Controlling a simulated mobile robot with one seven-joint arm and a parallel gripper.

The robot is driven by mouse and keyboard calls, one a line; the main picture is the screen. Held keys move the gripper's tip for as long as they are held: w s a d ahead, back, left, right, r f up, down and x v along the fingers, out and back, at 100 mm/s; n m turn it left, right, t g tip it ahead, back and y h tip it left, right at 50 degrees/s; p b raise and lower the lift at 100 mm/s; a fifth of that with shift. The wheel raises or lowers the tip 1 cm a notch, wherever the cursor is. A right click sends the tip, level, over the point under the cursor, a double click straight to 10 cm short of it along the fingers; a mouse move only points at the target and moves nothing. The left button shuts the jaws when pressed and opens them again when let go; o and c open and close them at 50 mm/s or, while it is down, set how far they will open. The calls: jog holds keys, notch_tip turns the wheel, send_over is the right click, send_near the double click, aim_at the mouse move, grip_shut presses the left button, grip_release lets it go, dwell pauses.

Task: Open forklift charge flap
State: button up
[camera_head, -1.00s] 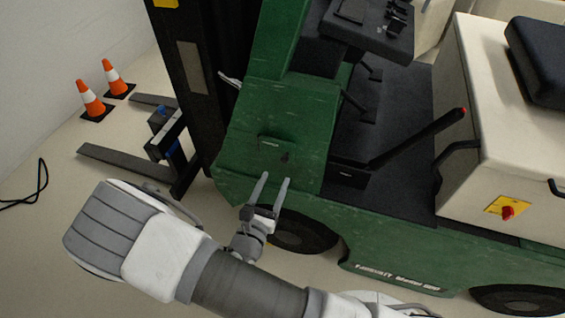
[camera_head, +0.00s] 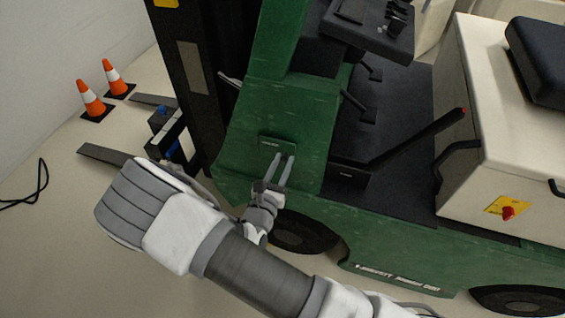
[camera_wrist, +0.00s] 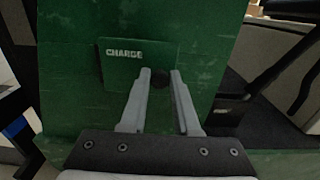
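The green forklift (camera_head: 240,130) fills the middle of the head view. Its charge flap (camera_head: 270,143) is a small green panel on the front side of the body, and it looks closed. In the wrist view the flap (camera_wrist: 122,66) bears the white word CHARGE. A dark round knob (camera_wrist: 159,78) shows at the flap's lower right, between my fingertips. My gripper (camera_head: 284,158) is open, with its fingers pointing at the flap's lower part. In the wrist view my gripper (camera_wrist: 160,74) has its left finger over the flap. I cannot tell whether either finger touches.
A black lever with a red tip (camera_head: 462,112) and black floor (camera_head: 400,150) lie right of the flap. The dark mast (camera_head: 190,70) stands to the left. Two orange cones (camera_head: 90,98) stand by the wall. A front wheel (camera_head: 303,232) is below my gripper.

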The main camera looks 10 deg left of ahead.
grip_shut()
dwell(1.0)
